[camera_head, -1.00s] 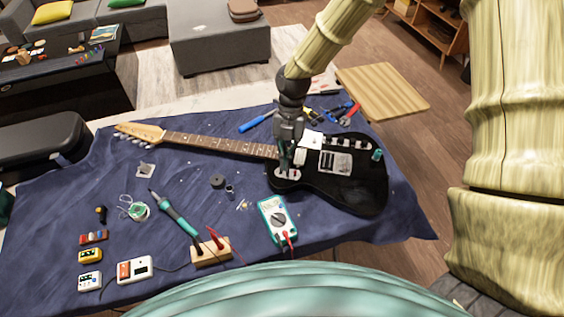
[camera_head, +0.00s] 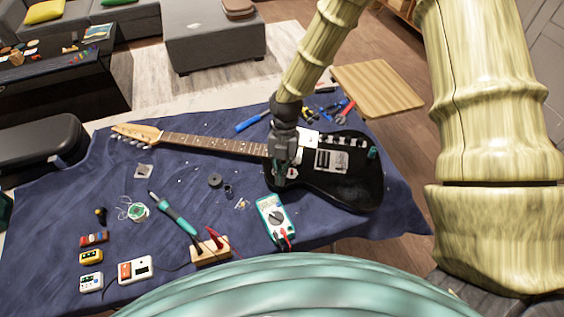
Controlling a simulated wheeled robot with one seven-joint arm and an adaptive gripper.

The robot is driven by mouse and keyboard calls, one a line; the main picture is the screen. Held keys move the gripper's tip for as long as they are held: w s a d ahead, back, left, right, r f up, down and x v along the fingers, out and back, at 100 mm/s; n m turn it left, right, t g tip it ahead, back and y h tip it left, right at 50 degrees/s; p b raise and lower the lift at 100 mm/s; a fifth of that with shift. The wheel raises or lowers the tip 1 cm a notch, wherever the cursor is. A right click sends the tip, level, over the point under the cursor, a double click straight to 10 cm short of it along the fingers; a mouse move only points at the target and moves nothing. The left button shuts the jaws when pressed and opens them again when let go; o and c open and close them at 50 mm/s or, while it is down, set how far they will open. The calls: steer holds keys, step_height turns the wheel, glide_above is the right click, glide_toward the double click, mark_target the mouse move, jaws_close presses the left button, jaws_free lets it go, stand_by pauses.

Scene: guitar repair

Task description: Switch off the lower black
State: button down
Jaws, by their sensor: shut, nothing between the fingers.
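The black electric guitar (camera_head: 352,190) lies flat on the blue cloth, with its neck pointing left. A small light control plate (camera_head: 291,173) shows on the near left part of its body. My gripper (camera_head: 281,184) points down over this part, and its fingers look shut and empty. The fingertips are at or just above the body near its front edge, beside the light plate. I cannot tell whether they touch it. The gripper hides part of the plate, and any small switch there is too small to make out.
A teal multimeter (camera_head: 274,217) lies just in front of the guitar. A soldering iron (camera_head: 176,213) and a wooden block (camera_head: 210,250) lie farther left. Pliers and screwdrivers (camera_head: 328,112) lie behind the guitar. A dark case (camera_head: 40,145) is at far left.

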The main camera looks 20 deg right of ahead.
steer(key=p+x, duration=0.1)
steer(key=x, duration=0.2)
steer(key=shift+s+f, duration=0.1)
steer(key=shift+f, duration=0.25)
steer(key=shift+w+d+p, duration=0.45)
steer(key=shift+w+p, duration=0.05)
steer(key=shift+w, duration=0.35)
steer(key=shift+w+d+p, duration=0.45)
steer(key=shift+w+p, duration=0.05)
steer(key=shift+w, duration=0.4)
steer(key=shift+w+f, duration=0.1)
steer(key=shift+w+d+b, duration=0.3)
steer(key=shift+w+b, duration=0.1)
steer(key=shift+w, duration=0.1)
steer(key=shift+w+d, duration=0.25)
steer(key=shift+w, duration=0.2)
